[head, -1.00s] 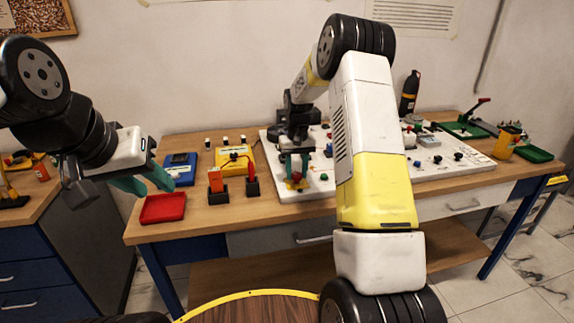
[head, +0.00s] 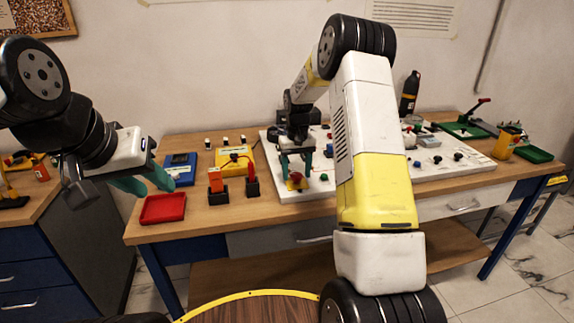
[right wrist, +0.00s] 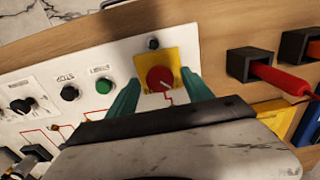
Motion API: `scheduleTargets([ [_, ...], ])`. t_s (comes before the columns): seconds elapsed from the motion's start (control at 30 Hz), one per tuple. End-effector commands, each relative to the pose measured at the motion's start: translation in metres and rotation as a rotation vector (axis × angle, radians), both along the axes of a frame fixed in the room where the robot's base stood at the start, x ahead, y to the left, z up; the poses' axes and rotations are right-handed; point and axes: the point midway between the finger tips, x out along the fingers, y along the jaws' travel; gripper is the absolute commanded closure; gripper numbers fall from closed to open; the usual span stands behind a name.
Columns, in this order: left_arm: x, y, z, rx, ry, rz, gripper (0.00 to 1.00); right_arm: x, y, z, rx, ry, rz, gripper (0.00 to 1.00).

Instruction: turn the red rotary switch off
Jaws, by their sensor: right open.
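The red rotary switch (right wrist: 160,79) is a round red knob with a pale mark, on a yellow plate (right wrist: 172,56) on the white panel (right wrist: 75,77). In the head view the switch (head: 296,177) is at the panel's front left. My right gripper (right wrist: 160,88) is open, with one green finger on each side of the knob; I cannot tell whether they touch it. It also shows in the head view (head: 297,170), above the switch. My left gripper (head: 147,184) is open and empty, near the red tray.
The red tray (head: 163,208) lies at the table's front left. Blue (head: 180,168) and yellow (head: 235,160) meters stand behind it. Black and green buttons (right wrist: 104,86) sit beside the switch. Black sockets with a red plug (right wrist: 280,76) are on the other side. My right arm hides the panel's middle.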

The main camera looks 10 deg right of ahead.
Motion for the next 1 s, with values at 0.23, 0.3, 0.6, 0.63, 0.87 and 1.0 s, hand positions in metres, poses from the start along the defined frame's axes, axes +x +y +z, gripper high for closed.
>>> scheduleTargets([
  [0.23, 0.0, 0.0, 0.0, 0.0, 0.0, 0.0, 0.64, 0.001, 0.0, 0.02, 0.0, -0.003, 0.0, 0.41],
  [0.3, 0.0, 0.0, 0.0, 0.0, 0.0, 0.0, 0.64, 0.001, 0.0, 0.033, -0.001, -0.004, 0.0, 0.41],
  [0.6, 0.0, 0.0, 0.0, 0.0, 0.0, 0.0, 0.64, 0.0, 0.0, 0.073, 0.0, -0.001, 0.001, 0.41],
  [0.63, 0.0, 0.0, 0.0, 0.0, 0.0, 0.0, 0.64, 0.0, 0.0, 0.075, 0.0, -0.001, 0.001, 0.41],
  [0.87, 0.0, 0.0, 0.0, 0.0, 0.0, 0.0, 0.64, 0.0, 0.0, 0.078, 0.0, 0.0, 0.0, 0.41],
  [1.0, 0.0, 0.0, 0.0, 0.0, 0.0, 0.0, 0.64, -0.001, 0.0, 0.079, 0.0, -0.002, 0.0, 0.41],
])
